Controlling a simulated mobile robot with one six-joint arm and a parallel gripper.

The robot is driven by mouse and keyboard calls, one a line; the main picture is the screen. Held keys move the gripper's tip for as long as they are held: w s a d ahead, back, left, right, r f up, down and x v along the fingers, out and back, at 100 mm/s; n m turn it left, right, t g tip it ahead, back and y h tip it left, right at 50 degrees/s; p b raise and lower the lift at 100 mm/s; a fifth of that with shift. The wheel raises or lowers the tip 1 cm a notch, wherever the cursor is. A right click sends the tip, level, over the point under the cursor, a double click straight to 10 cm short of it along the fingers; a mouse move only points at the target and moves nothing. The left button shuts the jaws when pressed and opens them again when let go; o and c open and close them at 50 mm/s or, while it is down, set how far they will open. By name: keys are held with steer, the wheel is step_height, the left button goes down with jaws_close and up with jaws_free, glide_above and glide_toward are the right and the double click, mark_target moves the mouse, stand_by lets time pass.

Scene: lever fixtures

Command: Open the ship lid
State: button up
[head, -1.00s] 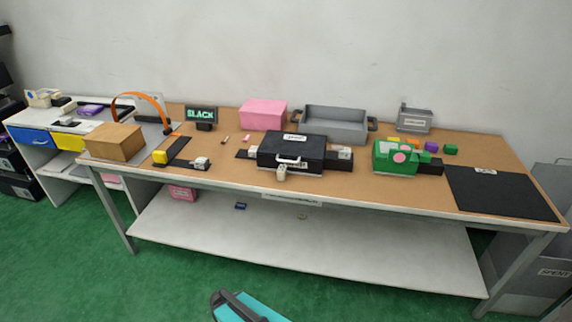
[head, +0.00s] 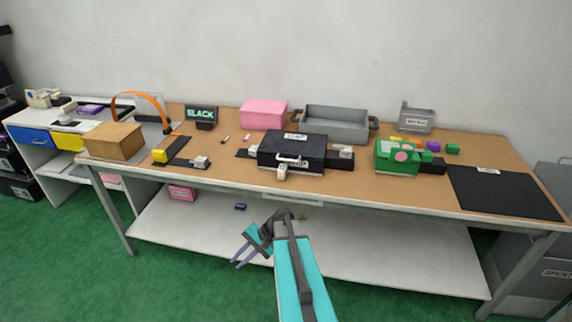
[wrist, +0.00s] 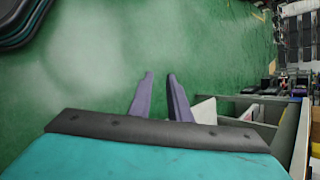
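A black box (head: 292,153) with a flat lid stands near the middle of the workbench. A white label (head: 296,137) lies on its top, too small to read surely. A pale handle (head: 289,160) shows on its front, with a small whitish block (head: 283,173) just below. The lid looks closed. My gripper (head: 237,265) is in front of the bench, lower than its top and left of the box, apart from everything. In the wrist view my gripper (wrist: 159,76) has its two purple fingers apart with nothing between them, over green floor.
A green box (head: 396,157) and a black mat (head: 505,192) are to the right. A grey tray (head: 335,124) and pink box (head: 263,113) stand behind. A brown box (head: 113,140) is at left. The bench's lower shelf (head: 400,245) is mostly clear.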

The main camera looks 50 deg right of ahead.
steer(key=w+d+r+m+t, duration=0.25)
steer(key=d+r, duration=0.45)
steer(key=d, duration=0.4)
steer(key=m+t+h+b, duration=0.2)
steer(key=m+t+h, duration=0.2)
steer(key=m+t, duration=0.3)
glide_toward(290, 160)
steer(key=s+n+t, duration=0.1)
steer(key=s+n, duration=0.1)
steer(key=s, duration=0.1)
steer(key=shift+w+d+f, duration=0.1)
steer(key=shift+d+f, duration=0.15)
steer(key=shift+d, duration=0.1)
steer(key=shift+w, duration=0.15)
steer(key=p+x, duration=0.3)
steer(key=x, duration=1)
steer(key=shift+w+a+p, duration=0.2)
steer(key=shift+w+p, duration=0.05)
steer(key=shift+p, duration=0.05)
